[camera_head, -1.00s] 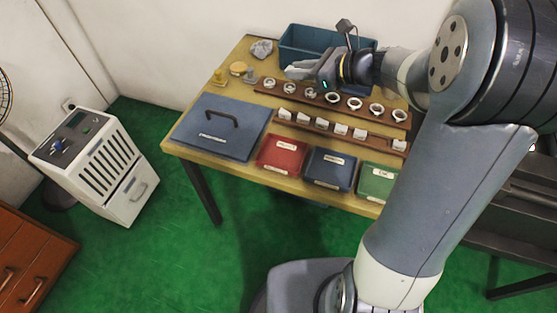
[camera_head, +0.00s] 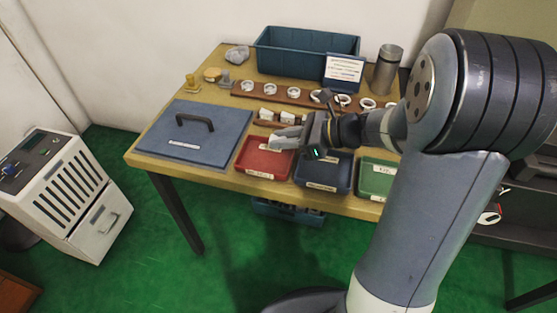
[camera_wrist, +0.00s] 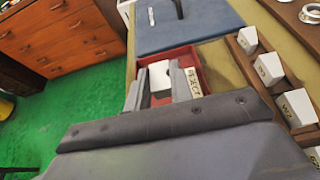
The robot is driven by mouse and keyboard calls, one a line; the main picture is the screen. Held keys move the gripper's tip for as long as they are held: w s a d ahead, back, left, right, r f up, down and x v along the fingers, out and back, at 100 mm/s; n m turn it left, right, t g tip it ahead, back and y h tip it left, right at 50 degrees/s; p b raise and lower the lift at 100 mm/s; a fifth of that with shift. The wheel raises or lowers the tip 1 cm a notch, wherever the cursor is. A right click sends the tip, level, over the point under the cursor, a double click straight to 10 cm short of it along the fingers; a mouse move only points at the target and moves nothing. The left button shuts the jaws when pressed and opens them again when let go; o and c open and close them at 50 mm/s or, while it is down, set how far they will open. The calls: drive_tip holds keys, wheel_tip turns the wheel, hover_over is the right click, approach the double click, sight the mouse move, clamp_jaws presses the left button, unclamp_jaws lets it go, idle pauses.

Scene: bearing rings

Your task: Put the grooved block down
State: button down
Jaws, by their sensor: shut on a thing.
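The grooved block (camera_wrist: 160,77) is a small white piece between my fingers in the wrist view. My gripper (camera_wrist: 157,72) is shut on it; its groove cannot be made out. In the head view my gripper (camera_head: 282,138) is over the red tray (camera_head: 248,166), near its back edge, and I cannot make out the block there. The red tray also shows beneath the fingers in the wrist view (camera_wrist: 205,70), with a white label on its front. The gap between block and tray floor cannot be judged.
A wooden rack with several white blocks (camera_wrist: 270,68) stands just behind the red tray. A dark blue tray (camera_head: 325,172) and a green tray (camera_head: 375,175) lie to the right, a blue lidded panel (camera_head: 190,130) to the left. A row of rings (camera_head: 268,91) is farther back.

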sight(284, 162)
drive_tip(key=shift+f+b, duration=0.75)
drive_tip(key=shift+f, duration=2.1)
drive_tip(key=shift+f, duration=0.2)
drive_tip(key=c, duration=1.3)
unclamp_jaws()
drive_tip(key=shift+o, duration=0.2)
drive_tip(key=shift+r, duration=0.25)
drive_tip(key=p+v, duration=0.2)
drive_tip(key=v, duration=1)
